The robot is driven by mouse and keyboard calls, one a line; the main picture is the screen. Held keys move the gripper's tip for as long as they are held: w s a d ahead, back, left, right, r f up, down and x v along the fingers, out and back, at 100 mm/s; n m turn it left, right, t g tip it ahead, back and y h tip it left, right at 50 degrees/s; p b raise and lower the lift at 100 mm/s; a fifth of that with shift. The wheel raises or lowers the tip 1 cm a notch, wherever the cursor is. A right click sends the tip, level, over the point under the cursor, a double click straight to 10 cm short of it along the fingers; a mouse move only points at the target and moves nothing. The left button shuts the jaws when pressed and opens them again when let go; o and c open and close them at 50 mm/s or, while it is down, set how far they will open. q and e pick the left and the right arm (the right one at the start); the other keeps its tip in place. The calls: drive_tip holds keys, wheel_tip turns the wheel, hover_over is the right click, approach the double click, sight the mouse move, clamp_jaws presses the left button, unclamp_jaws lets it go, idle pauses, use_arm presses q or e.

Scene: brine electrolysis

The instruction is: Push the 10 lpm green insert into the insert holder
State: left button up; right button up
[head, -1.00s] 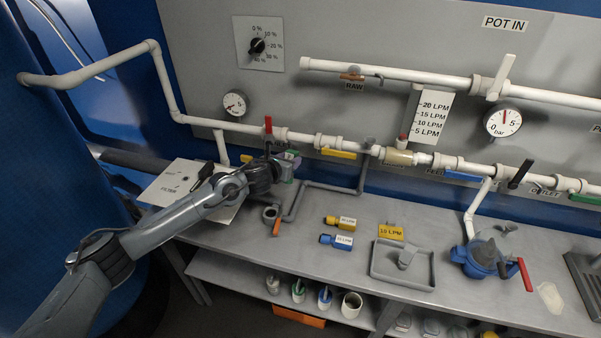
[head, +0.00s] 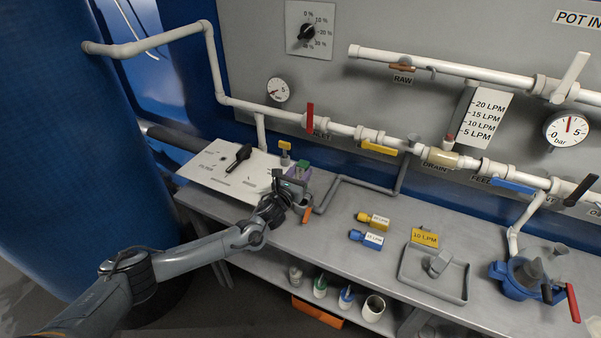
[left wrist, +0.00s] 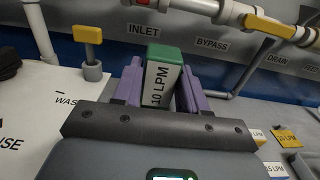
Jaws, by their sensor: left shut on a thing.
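My left gripper (head: 297,176) is shut on the 10 lpm green insert, just above the left part of the bench. In the left wrist view the insert (left wrist: 160,72), green-topped with a white face reading 10 LPM, stands between the purple fingers of the gripper (left wrist: 157,88). A grey round fitting with an orange handle (head: 306,215), apparently the insert holder, is just below the gripper in the head view, partly hidden by it. I cannot tell whether the insert touches it. My right gripper is not in view.
Yellow (head: 374,220) and blue (head: 367,239) inserts lie on the bench to the right. Beyond them are a grey tray (head: 461,295) and a yellow 10 LPM tag (head: 424,237). A white panel (head: 215,168) lies left. Grey pipe (head: 350,181) runs close to the gripper's right.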

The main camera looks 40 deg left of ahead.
use_arm(q)
wheel_tip(320, 180, down, 6)
drive_tip(key=b, duration=0.3)
drive_tip(key=shift+s+r+b, duration=0.1)
drive_tip(key=shift+r+b, duration=0.1)
drive_tip(key=shift+b, duration=0.1)
idle(0.4)
idle(0.8)
drive_tip(key=shift+p, duration=0.5)
idle(0.7)
idle(0.4)
drive_tip(key=shift+f+b, duration=0.4)
drive_tip(key=shift+f, duration=0.2)
idle(1.0)
